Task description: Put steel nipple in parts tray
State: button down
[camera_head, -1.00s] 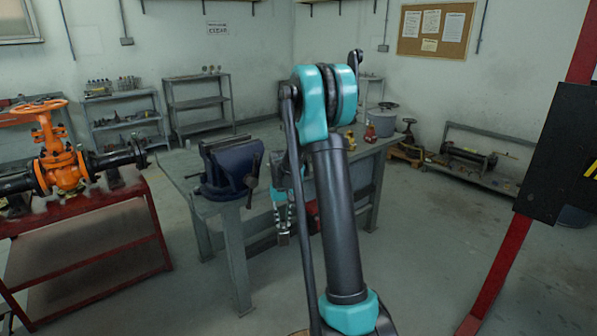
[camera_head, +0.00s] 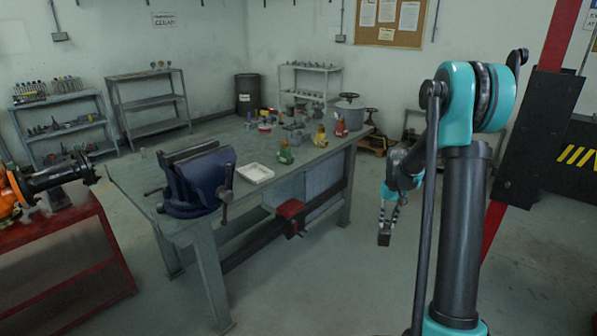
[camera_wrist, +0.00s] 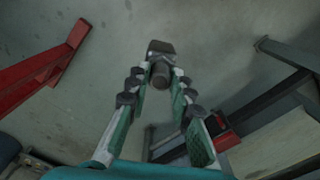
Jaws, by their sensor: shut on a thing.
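My gripper (camera_head: 385,228) hangs low over the floor to the right of the workbench in the head view. In the wrist view its fingertips (camera_wrist: 160,68) are shut on a short dark cylinder, the steel nipple (camera_wrist: 160,75). In the head view the held part is small and hard to make out. A shallow white tray (camera_head: 255,173), which looks like the parts tray, lies on the workbench (camera_head: 300,166), right of the blue vise. My gripper is apart from the tray, to its right and lower in the picture.
The blue vise (camera_head: 197,180) stands at the bench's near left. Several small valves and a pot (camera_head: 349,112) stand towards the bench's back right. A red stand (camera_head: 70,255) is at left, a red post (camera_head: 492,215) at right. Open floor lies around the bench.

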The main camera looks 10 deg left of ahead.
aim_at(255, 175)
jog(key=z, duration=0.45)
jog(key=j+z, duration=0.1)
jog(key=z, duration=0.85)
jog(key=j+z, duration=0.1)
jog(key=z, duration=0.85)
jog(key=j+z, duration=0.1)
jog(key=z, duration=0.35)
jog(key=u, duration=0.45)
jog(key=j+u, duration=0.1)
jog(key=u, duration=0.35)
jog(key=k+j+u, duration=0.1)
jog(key=u, duration=0.3)
jog(key=j+u, duration=0.1)
jog(key=u, duration=0.8)
jog(key=j+u, duration=0.15)
jog(key=u, duration=0.75)
jog(key=i+j+u, duration=0.1)
jog(key=u, duration=0.35)
